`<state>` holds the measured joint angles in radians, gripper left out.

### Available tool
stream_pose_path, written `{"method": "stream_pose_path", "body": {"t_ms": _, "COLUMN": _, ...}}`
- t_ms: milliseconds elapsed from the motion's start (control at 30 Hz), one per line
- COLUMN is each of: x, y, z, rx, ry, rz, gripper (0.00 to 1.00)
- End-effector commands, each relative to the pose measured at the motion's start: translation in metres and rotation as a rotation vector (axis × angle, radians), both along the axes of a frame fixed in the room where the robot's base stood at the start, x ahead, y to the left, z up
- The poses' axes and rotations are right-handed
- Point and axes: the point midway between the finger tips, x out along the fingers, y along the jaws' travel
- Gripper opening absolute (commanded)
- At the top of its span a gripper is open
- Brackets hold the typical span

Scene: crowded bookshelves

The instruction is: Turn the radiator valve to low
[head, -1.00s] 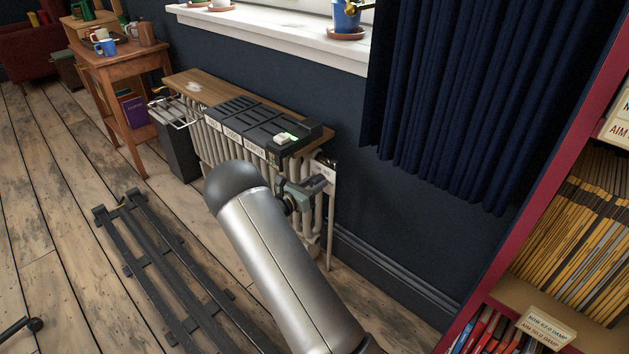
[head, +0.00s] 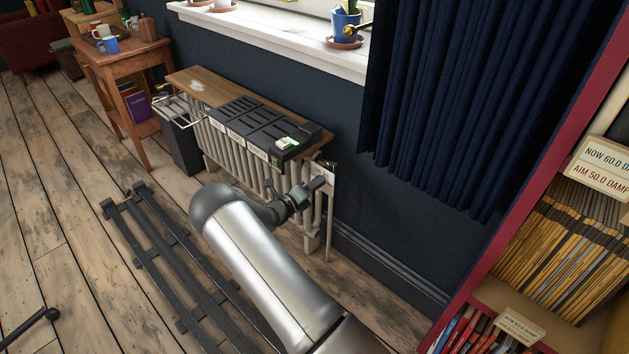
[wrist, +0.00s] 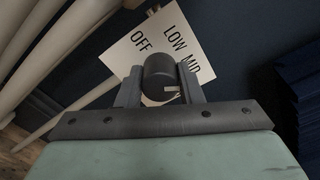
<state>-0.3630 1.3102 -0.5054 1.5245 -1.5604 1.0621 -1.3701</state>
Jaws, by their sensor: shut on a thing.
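The radiator valve is a dark round knob (wrist: 158,70) in the middle of the wrist view, with a small pale mark low on its right side. A white card (wrist: 125,62) behind it reads OFF, LOW and MID; part of the card is hidden. My gripper (wrist: 160,86) is shut on the knob, one finger on each side. In the head view my gripper (head: 312,187) is at the right end of the pale radiator (head: 226,148), in front of the card (head: 330,180). I cannot tell surely which word the mark points to.
A wooden shelf (head: 184,82) with dark trays (head: 255,125) lies over the radiator. A dark bin (head: 180,140) stands at its left end. A navy curtain (head: 440,110) hangs to the right, beside a red bookcase (head: 530,210). A dark slatted rack (head: 150,255) lies on the floor.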

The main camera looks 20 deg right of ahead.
Motion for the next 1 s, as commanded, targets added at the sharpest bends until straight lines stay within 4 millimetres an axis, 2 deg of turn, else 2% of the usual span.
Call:
{"method": "stream_pose_path", "body": {"t_ms": 600, "x": -0.0009, "y": 0.0009, "z": -0.0003, "rx": -0.213, "ry": 0.544, "rz": 0.0, "gripper": 0.11}}
{"method": "stream_pose_path", "body": {"t_ms": 1000, "x": -0.0014, "y": 0.0006, "z": -0.0013, "rx": -0.326, "ry": 0.831, "rz": -0.001, "gripper": 0.11}}
